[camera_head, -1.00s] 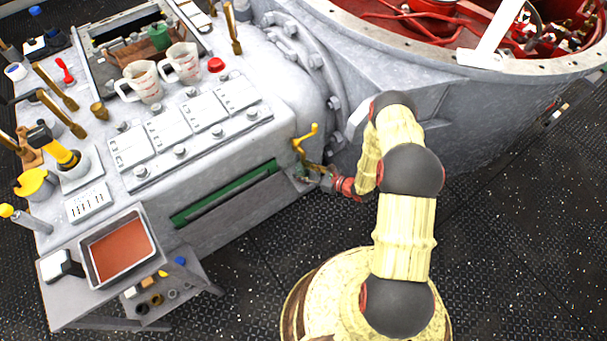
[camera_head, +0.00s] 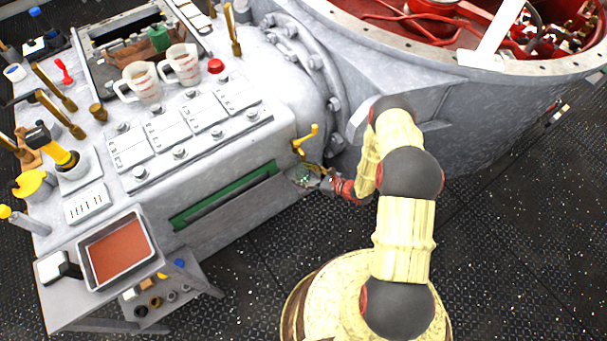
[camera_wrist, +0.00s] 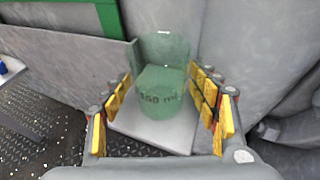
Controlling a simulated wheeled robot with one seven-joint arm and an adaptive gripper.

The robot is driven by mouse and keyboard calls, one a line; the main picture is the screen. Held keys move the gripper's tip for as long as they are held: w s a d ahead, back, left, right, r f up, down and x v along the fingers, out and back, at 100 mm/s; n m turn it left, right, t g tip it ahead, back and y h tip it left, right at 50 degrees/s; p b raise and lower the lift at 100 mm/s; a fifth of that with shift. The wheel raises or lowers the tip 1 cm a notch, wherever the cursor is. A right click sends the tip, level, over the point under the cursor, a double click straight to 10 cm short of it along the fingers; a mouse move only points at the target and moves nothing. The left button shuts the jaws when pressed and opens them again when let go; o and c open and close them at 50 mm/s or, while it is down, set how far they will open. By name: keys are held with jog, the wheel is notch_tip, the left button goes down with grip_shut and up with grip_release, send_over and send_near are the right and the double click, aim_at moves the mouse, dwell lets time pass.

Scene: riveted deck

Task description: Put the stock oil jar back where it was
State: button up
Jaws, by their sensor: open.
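A clear, green-tinted jar (camera_wrist: 160,92) with dark "ml" lettering stands upright on a pale ledge (camera_wrist: 150,132) in the wrist view. I take it to be the stock oil jar. In the head view the jar (camera_head: 301,176) is small, below the yellow tap (camera_head: 306,141) at the machine's right end. My gripper (camera_wrist: 162,100) is open, with yellow-padded fingers on either side of the jar. The jar is partly between the fingers, and I cannot tell whether either pad touches it. In the head view my gripper (camera_head: 322,181) is just right of the jar.
The grey machine wall rises behind the ledge, with a green-edged slot (camera_head: 225,195) to the left. Two measuring jugs (camera_head: 140,82) (camera_head: 181,64) stand on top of the machine. A tray of reddish liquid (camera_head: 146,273) is at lower left. The dark floor right of my arm is mostly clear.

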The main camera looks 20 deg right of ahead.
jog(key=shift+r, duration=0.2)
jog(key=p+v, duration=0.4)
jog(key=v, duration=0.8)
jog(key=w+a+r+n+g+y, duration=0.1)
jog(key=w+a+r+n+g, duration=0.15)
jog(key=r, duration=0.55)
jog(key=w+a+r+n+g+y, duration=0.1)
jog(key=r+n+y, duration=0.1)
jog(key=r+n, duration=0.35)
jog(key=s+a+r+n+g+h, duration=0.1)
jog(key=s+a+r+n+g, duration=0.2)
jog(key=r, duration=0.7)
jog(key=s+a+r+n+g, duration=0.15)
jog(key=a+r+n, duration=0.3)
jog(key=r, duration=0.55)
jog(key=s+d+r+n+t+h, duration=0.1)
jog(key=s+r+n+h, duration=0.4)
jog(key=s+r, duration=0.5)
jog(key=s+d+r+n+t+h, duration=0.2)
jog(key=s+r+n+h, duration=0.3)
jog(key=s+r, duration=0.5)
notch_tip(320, 180, up, 3)
jog(key=shift+s+d+r+n+h, duration=0.2)
jog(key=shift+d+n+h, duration=0.2)
jog(key=shift+n, duration=0.85)
